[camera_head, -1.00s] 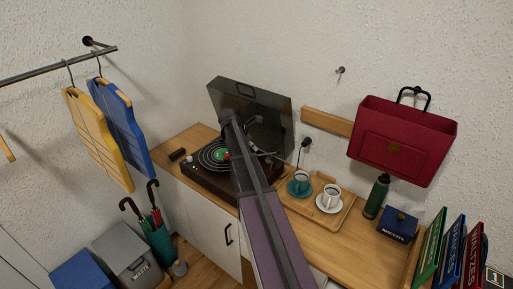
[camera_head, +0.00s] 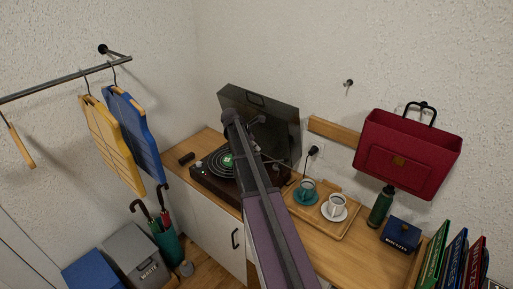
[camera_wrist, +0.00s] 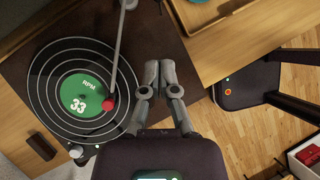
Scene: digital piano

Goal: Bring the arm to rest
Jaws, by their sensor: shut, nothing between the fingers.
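The turntable (camera_head: 216,190) sits on the wooden counter with its dark lid (camera_head: 275,122) raised. In the wrist view its black record (camera_wrist: 50,100) has a green label (camera_wrist: 80,92) reading "RPM 33". The grey tonearm (camera_wrist: 117,50) reaches over the record, its red head (camera_wrist: 109,104) at the label's right edge; I cannot tell whether it touches. My gripper (camera_wrist: 158,78) is shut and empty, over the turntable's right side, to the right of the red head and apart from it. In the head view my own arm hides part of the turntable and my fingertips.
A wooden tray (camera_head: 343,225) with a teal cup (camera_head: 307,188) and a white cup (camera_head: 337,204) stands right of the turntable. A green bottle (camera_head: 381,208) and a blue box (camera_head: 402,234) are farther right. A red bag (camera_head: 405,155) hangs on the wall.

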